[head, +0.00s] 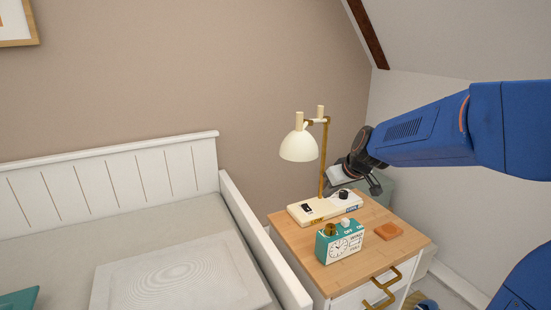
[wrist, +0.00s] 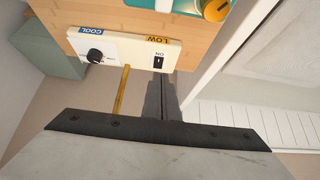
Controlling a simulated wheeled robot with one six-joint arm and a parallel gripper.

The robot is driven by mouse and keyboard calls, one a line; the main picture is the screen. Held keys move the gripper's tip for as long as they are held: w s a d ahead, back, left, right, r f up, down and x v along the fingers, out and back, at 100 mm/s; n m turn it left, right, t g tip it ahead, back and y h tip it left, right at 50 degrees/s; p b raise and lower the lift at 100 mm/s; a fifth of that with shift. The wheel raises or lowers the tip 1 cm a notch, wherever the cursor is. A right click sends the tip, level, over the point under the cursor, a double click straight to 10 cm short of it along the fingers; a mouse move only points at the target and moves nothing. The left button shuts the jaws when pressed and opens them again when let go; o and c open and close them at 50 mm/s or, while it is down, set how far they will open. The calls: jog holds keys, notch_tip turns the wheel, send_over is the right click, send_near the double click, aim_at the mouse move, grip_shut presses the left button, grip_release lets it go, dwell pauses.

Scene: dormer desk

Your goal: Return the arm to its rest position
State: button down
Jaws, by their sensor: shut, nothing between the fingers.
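My blue arm reaches in from the right in the head view. I cannot tell the exact gap to the base, but nothing is held.
A lamp with a cream shade (head: 298,146) and brass pole stands on a white control base (head: 324,207). A white bed (head: 110,165) stands left. A grey-green box (wrist: 47,45) is beyond the nightstand.

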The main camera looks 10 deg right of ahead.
jog(key=s+d+f+m+g+h, duration=0.1)
jog(key=s+f+m+g+h, duration=0.1)
jog(key=s, duration=3.1)
jog(key=shift+s+d+f+m, duration=0.2)
jog(key=shift+s+m, duration=0.1)
jog(key=shift+m, duration=0.5)
